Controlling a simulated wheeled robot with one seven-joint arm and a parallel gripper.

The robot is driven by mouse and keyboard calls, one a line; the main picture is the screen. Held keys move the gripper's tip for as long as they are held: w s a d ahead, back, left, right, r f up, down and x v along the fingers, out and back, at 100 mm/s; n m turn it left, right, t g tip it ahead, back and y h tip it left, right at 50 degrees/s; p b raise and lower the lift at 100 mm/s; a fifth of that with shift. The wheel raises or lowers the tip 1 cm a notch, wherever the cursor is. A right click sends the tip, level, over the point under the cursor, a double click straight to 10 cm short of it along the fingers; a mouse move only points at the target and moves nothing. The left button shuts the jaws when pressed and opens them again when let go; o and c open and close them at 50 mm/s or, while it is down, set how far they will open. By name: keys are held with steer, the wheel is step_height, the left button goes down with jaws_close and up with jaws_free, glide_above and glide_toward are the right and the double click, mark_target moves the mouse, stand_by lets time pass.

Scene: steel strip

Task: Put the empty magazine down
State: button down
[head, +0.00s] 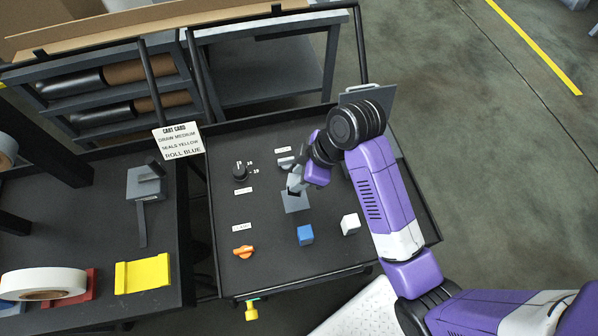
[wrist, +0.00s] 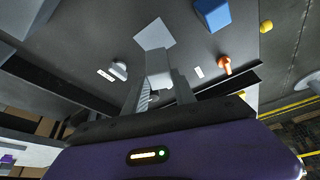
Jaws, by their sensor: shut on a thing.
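My gripper (head: 295,184) is over the middle of the dark cart top and shut on a small pale grey block, which I take to be the magazine (head: 293,187). In the wrist view the magazine (wrist: 159,72) sits between the two fingers (wrist: 160,92), its far end overlapping a flat grey square (wrist: 154,36). That square (head: 297,203) lies on the cart top just below the gripper in the head view. I cannot tell whether the magazine touches it. The inside of the magazine is not visible.
A blue block (head: 305,235) and a white block (head: 350,224) stand near the square. An orange handle (head: 243,252), a black dial (head: 240,173) and a grey lever (head: 286,163) are on the cart top (head: 270,265). A bench with a yellow block (head: 142,274) is left.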

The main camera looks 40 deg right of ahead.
steer(key=shift+f+b, duration=0.85)
steer(key=shift+f, duration=1.9)
steer(key=shift+f, duration=0.35)
steer(key=c, duration=0.9)
jaws_free()
steer(key=shift+c, duration=0.2)
steer(key=v, duration=0.7)
steer(key=shift+r+b, duration=0.35)
steer(key=shift+s+d, duration=0.1)
